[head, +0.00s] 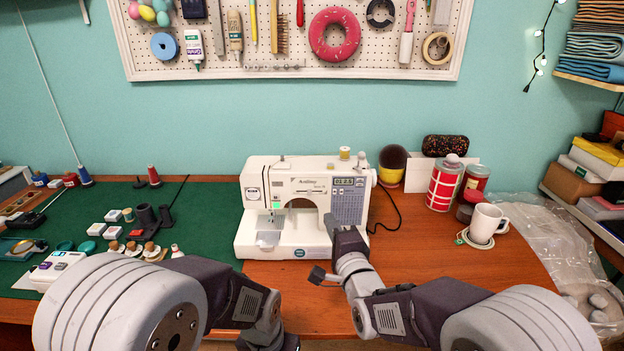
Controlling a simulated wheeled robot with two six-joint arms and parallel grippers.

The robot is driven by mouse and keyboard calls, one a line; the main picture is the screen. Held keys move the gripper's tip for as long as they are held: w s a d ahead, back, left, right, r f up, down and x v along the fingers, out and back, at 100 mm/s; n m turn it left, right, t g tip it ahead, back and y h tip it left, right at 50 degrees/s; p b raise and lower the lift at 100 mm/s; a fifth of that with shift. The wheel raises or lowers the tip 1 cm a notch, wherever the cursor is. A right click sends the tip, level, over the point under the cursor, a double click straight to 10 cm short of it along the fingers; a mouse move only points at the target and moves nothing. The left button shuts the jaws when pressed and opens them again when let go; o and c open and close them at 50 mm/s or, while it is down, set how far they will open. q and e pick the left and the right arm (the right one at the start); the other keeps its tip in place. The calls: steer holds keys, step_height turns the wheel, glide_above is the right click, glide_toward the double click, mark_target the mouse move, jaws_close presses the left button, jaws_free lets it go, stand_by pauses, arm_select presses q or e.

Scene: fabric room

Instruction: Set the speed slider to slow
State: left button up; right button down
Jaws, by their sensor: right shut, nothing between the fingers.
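The white sewing machine (256,220) stands upright on the table at the centre of the head view. A small slider strip (309,191) shows on its upper front, left of the grey button panel and small display. I cannot read the slider's setting at this size. My right gripper (331,222) is shut and empty. It points at the lower right front of the machine, below the slider strip, and covers part of the machine's column. Whether it touches the machine I cannot tell. My left arm reaches in low at the left, and its gripper is cut off by the bottom edge.
A green mat (215,215) with spools, bobbins and small boxes covers the left table. Right of the machine stand a pincushion (392,165), a red-and-white tin (443,184) and a white mug (486,224). A black cable (398,212) lies beside the machine.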

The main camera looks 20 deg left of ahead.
mark_target(303, 192)
steer(key=x, duration=0.3)
steer(key=p+x, duration=0.1)
steer(key=x, duration=0.2)
steer(key=r+x, duration=0.1)
steer(key=x, duration=0.2)
steer(key=shift+w+a, duration=0.15)
arm_select(q)
steer(key=shift+s+r, duration=0.2)
steer(key=shift+r, duration=0.85)
steer(key=shift+d+f, duration=0.15)
steer(key=shift+f, duration=0.05)
arm_select(e)
steer(key=shift+s+a, duration=0.3)
steer(key=shift+a, duration=0.55)
steer(key=shift+s+a, duration=0.25)
steer(key=shift+a, duration=0.6)
arm_select(q)
steer(key=shift+f, duration=0.1)
arm_select(e)
steer(key=shift+f, duration=0.1)
